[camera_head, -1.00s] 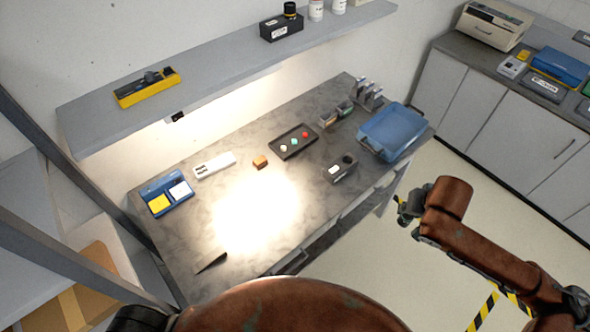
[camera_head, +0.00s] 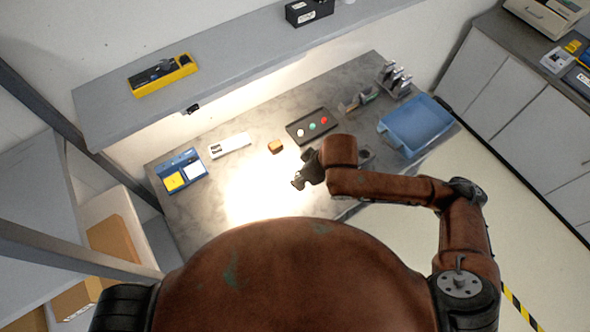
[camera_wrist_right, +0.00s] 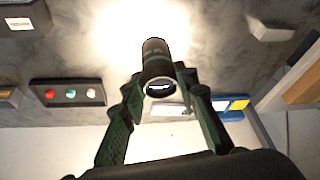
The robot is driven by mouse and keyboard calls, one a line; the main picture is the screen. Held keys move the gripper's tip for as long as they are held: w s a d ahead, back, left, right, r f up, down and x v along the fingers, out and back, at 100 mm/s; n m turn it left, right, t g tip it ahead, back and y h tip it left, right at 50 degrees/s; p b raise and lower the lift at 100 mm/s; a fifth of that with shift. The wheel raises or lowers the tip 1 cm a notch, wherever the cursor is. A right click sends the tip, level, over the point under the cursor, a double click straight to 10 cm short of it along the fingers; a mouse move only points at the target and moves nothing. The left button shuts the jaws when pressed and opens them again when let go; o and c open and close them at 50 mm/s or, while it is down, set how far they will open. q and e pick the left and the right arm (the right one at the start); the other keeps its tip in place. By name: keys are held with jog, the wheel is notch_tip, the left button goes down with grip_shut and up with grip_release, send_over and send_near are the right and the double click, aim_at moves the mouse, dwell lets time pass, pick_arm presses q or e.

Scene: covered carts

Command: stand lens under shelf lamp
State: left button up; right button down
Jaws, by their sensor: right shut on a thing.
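In the right wrist view the lens (camera_wrist_right: 156,62) is a dark cylinder with a glassy round end facing the camera. My right gripper (camera_wrist_right: 160,92) is shut on it, one green-lined finger on each side. In the head view this gripper (camera_head: 305,172) is over the bench, at the right edge of the bright light patch (camera_head: 250,190); the lens is hard to tell from the dark fingers there. The light falls from under the wall shelf (camera_head: 240,63); a small dark fitting (camera_head: 193,109) shows at its lower edge. My left gripper is not in view.
On the bench stand a blue box with yellow and white panels (camera_head: 180,171), a white device (camera_head: 230,145), a small orange-brown block (camera_head: 275,147), a dark tray with coloured buttons (camera_head: 309,127) and a blue bin (camera_head: 415,126). The lit middle looks clear. My body hides the front.

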jog(key=s+a+r+n, duration=0.1)
jog(key=s+a+n, duration=0.1)
jog(key=s+a, duration=0.15)
jog(key=shift+n+g, duration=0.4)
jog(key=shift+g, duration=0.2)
jog(key=w+f+p, duration=0.1)
jog(key=w+f, duration=0.3)
jog(key=w+d+f+p, duration=0.1)
jog(key=w+f, duration=0.3)
jog(key=w, duration=0.1)
jog(key=w+f+p, duration=0.1)
jog(key=w+f, duration=0.3)
jog(key=shift+w+d+f, duration=0.3)
jog(key=shift+d+f, duration=0.1)
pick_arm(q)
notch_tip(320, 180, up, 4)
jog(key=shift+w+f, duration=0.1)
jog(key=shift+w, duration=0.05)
pick_arm(e)
jog(key=shift+f+y, duration=0.2)
jog(key=shift+y, duration=0.1)
jog(key=shift+f, duration=0.1)
jog(key=c, duration=1.5)
grip_release()
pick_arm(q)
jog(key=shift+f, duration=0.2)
pick_arm(e)
jog(key=v, duration=1.2)
jog(key=shift+a, duration=0.1)
